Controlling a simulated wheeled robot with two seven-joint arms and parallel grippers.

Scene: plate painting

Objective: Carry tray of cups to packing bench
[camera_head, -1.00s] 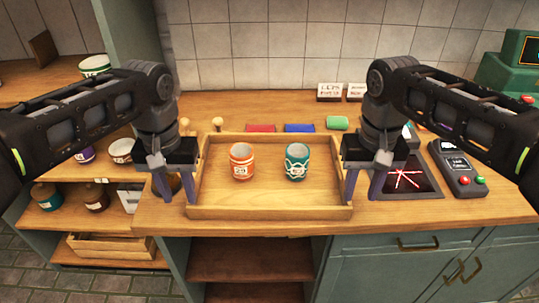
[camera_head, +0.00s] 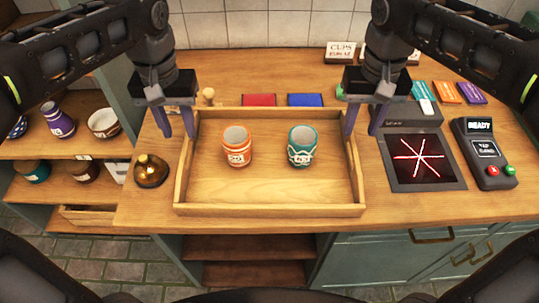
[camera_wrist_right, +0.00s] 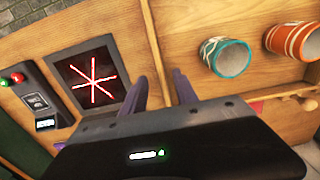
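The wooden tray (camera_head: 270,209) lies on the wooden bench. It holds an orange-and-white cup (camera_head: 237,147) and a teal cup with white trim (camera_head: 302,147), both upright and apart. My left gripper (camera_head: 177,134) is at the tray's left wall near the back corner, fingers spread. My right gripper (camera_head: 363,132) is at the right wall near the back, fingers spread. In the right wrist view, the right fingers (camera_wrist_right: 160,90) stand apart at the tray's side wall (camera_wrist_right: 152,45), and the teal cup (camera_wrist_right: 226,57) and orange cup (camera_wrist_right: 292,38) show inside. Finger contact with the walls is unclear.
Right of the tray are a dark screen with red lines (camera_head: 421,158) and a button box reading READY (camera_head: 485,152). A brown-gold round pot (camera_head: 151,170) stands close left. Red (camera_head: 259,100) and blue (camera_head: 305,100) pads lie behind. Shelves with pottery (camera_head: 60,120) are at left.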

